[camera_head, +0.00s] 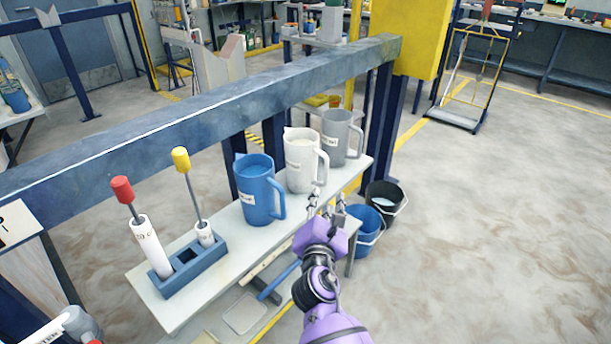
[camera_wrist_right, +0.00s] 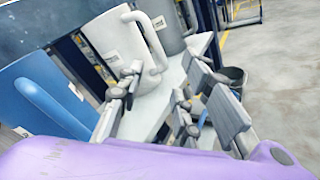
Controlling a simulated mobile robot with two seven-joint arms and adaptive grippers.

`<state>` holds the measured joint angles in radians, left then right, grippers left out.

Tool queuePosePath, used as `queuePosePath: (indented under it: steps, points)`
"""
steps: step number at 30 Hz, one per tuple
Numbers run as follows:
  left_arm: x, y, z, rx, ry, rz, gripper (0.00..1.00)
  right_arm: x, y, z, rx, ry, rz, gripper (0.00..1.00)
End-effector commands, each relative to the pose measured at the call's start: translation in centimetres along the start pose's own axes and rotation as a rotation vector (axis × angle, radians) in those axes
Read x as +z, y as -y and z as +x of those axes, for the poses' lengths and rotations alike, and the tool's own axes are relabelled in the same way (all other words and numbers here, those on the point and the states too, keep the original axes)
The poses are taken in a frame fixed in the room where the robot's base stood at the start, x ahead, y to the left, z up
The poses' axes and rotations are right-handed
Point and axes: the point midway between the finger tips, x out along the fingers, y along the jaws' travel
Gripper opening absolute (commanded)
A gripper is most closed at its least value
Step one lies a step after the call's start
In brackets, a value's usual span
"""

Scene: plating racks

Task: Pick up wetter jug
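Three jugs stand upright in a row on a narrow white shelf (camera_head: 147,283): a blue jug (camera_head: 257,191), a white jug (camera_head: 299,163) and a grey jug (camera_head: 336,132). Each has a small label that I cannot read, so I cannot tell which is the wetter jug. My right gripper (camera_head: 327,201) is open and empty, just in front of the white jug's handle side. In the right wrist view the white jug (camera_wrist_right: 112,50) and its handle lie beyond the parted fingers (camera_wrist_right: 172,98), with no clear contact.
A blue holder (camera_head: 207,267) on the shelf carries a red-topped and a yellow-topped tube tool. A blue beam (camera_head: 200,118) runs behind the jugs. A blue bucket (camera_head: 366,240) and a black bucket (camera_head: 386,204) stand on the floor. Open floor lies to the right.

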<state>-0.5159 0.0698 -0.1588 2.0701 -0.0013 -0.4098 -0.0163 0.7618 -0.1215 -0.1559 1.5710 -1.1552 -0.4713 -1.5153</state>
Motion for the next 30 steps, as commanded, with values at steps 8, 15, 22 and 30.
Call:
queuePosePath:
  steps: [8,15,22,30]
  points:
    - [-0.4,0.1,0.0,-0.001,-0.007,0.008,0.46,0.9,-0.9,0.9,-0.019,0.067,-0.579,0.33]
    - [0.1,0.0,0.1,0.0,0.0,0.008,0.46,1.0,-0.8,2.9,-0.024,0.07,-0.63,0.33]
    - [0.9,-0.1,0.7,0.001,0.008,0.004,0.46,0.8,-0.9,5.8,-0.023,0.069,-0.628,0.33]
    - [1.5,0.0,1.0,0.0,0.016,0.0,0.46,0.9,-0.9,8.6,-0.023,0.068,-0.626,0.33]
